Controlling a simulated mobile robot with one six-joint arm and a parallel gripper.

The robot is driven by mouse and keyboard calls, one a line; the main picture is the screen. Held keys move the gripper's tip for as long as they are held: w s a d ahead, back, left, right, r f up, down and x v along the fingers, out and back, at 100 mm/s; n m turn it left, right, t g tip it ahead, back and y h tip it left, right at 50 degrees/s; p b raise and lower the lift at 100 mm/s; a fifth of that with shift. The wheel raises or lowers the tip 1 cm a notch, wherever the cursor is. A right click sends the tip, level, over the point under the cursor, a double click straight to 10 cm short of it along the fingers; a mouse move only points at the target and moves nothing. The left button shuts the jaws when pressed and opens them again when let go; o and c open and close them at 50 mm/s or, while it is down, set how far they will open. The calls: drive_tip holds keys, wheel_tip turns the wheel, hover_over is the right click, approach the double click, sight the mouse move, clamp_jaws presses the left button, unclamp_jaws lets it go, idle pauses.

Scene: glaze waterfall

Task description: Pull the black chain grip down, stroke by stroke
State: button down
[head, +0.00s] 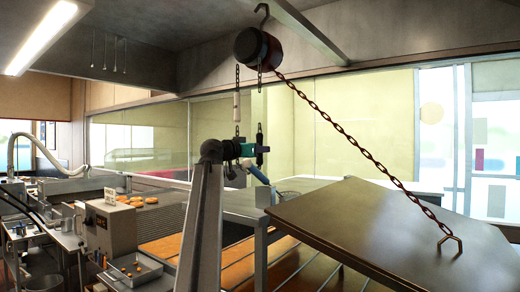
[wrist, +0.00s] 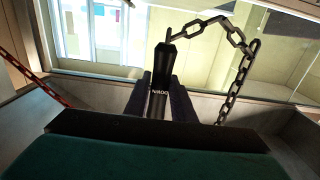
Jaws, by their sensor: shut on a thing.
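The black chain grip (wrist: 160,85) stands upright between the two fingers of my gripper (wrist: 159,105) in the wrist view, and they are shut on it. A dark chain (wrist: 237,65) leaves its top, arches to the right and hangs down. In the head view my gripper (head: 262,148) is below the hoist (head: 258,48), a dark red drum on a hook under the ceiling. The black grip there is small and mostly hidden by the fingers. A pale grip (head: 237,107) hangs on another chain just left of it.
A rusty load chain (head: 360,148) slants from the hoist to a ring (head: 449,244) on a large tilted metal lid (head: 380,235). A conveyor and a machine (head: 110,228) stand at the left. Glass panes lie behind. Air around my gripper looks mostly free.

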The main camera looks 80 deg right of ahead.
drive_tip(key=shift+s+f, duration=0.15)
drive_tip(key=shift+f, duration=0.05)
wheel_tip(320, 180, up, 12)
drive_tip(key=p, duration=0.4)
drive_tip(key=shift+r+p, duration=0.2)
drive_tip(key=shift+p, duration=0.15)
wheel_tip(320, 180, up, 5)
drive_tip(key=p, duration=0.5)
drive_tip(key=shift+f, duration=0.2)
drive_tip(key=shift+f+b, duration=1.45)
drive_tip(key=shift+f, duration=1)
wheel_tip(320, 180, up, 5)
drive_tip(key=p, duration=0.2)
drive_tip(key=shift+p, duration=0.4)
